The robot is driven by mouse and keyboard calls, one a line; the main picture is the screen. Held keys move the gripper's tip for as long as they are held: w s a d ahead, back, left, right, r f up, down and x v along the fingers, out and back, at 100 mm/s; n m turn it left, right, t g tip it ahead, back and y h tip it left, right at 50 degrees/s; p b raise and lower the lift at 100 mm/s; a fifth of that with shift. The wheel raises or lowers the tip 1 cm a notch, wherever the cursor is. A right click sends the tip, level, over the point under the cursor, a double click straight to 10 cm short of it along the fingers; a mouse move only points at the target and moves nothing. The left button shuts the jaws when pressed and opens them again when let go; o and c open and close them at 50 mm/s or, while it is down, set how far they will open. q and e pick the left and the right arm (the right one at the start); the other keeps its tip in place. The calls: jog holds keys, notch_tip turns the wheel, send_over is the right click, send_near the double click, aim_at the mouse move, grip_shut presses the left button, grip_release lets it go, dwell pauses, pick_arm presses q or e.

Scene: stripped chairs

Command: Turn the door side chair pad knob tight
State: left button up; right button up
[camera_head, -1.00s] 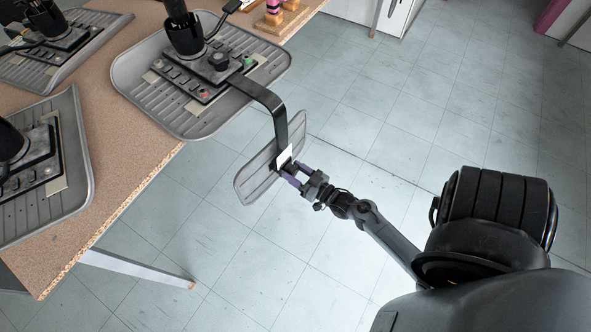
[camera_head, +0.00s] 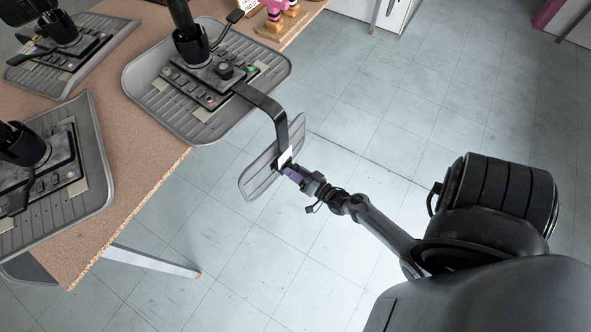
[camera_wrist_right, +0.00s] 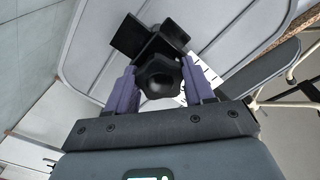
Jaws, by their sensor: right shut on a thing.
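The stripped chair (camera_head: 207,80) lies upside down on the table, its grey ribbed seat underside showing. A black bent bar (camera_head: 262,103) runs from its base over the table edge to a grey pad (camera_head: 262,172) that hangs above the floor. My right gripper (camera_head: 290,173) is at the bar's end beside the pad. In the right wrist view, a black lobed knob (camera_wrist_right: 158,78) sits between the purple fingers of my right gripper (camera_wrist_right: 160,90), which are shut on it. A white label shows just behind the knob. My left gripper is not in view.
Two more grey seats with black mechanisms (camera_head: 62,45) (camera_head: 45,165) lie on the particleboard table (camera_head: 125,195). A small wooden stand with pink pieces (camera_head: 283,18) is at the table's far edge. Tiled floor (camera_head: 390,110) around my right arm is clear.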

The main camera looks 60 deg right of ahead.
jog(key=shift+r, duration=0.15)
jog(key=o, duration=0.8)
jog(key=shift+o, duration=1.1)
jog(key=shift+s, duration=0.1)
jog(key=s+a+p, duration=0.1)
jog(key=s+p, duration=0.1)
jog(key=s, duration=0.8)
jog(key=shift+s+a, duration=0.25)
jog(key=shift+a, duration=0.1)
